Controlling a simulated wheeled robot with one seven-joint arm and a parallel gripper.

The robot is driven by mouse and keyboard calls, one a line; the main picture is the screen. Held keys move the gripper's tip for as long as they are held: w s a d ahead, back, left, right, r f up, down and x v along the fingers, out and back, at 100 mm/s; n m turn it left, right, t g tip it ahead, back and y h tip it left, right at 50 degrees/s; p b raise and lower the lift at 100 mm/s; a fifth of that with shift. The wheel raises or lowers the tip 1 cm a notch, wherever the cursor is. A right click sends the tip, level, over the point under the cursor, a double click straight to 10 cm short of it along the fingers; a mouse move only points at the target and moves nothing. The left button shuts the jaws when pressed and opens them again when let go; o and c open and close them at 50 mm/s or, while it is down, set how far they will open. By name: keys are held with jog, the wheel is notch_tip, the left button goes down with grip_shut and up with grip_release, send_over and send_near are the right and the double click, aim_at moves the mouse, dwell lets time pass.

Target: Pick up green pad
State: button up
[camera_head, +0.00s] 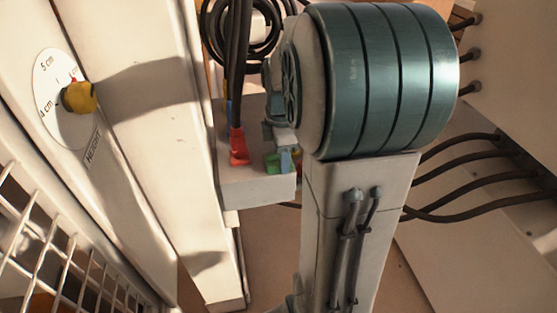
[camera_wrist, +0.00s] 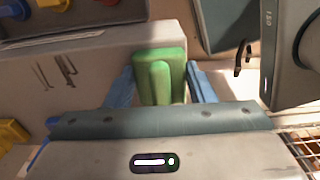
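The green pad (camera_wrist: 168,70) is upright in the wrist view, with a raised rib down its middle. It stands in front of a pale panel. My gripper (camera_wrist: 161,85) has its two blue fingers on either side of the pad, one at its left edge and one at its right. A narrow gap seems to show at the right; whether the fingers touch the pad cannot be told. In the head view a little of the green pad (camera_head: 271,161) shows beside a blue fingertip, and my arm hides most of the gripper.
A yellow knob (camera_head: 80,97) on a height dial and a white wire grid (camera_head: 45,240) are at the left. Black cables (camera_head: 470,170) run at the right.

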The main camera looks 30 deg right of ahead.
jog(key=shift+r, duration=0.5)
notch_tip(320, 180, up, 3)
jog(key=shift+r+p, duration=0.15)
jog(key=shift+p, duration=0.25)
jog(key=s+d+r, duration=0.6)
jog(key=s+d, duration=0.1)
jog(key=d, duration=0.2)
jog(key=shift+d+r+p, duration=0.2)
jog(key=shift+r+p, duration=0.1)
jog(key=shift+r, duration=0.05)
jog(key=shift+o, duration=0.4)
jog(key=shift+f, duration=0.1)
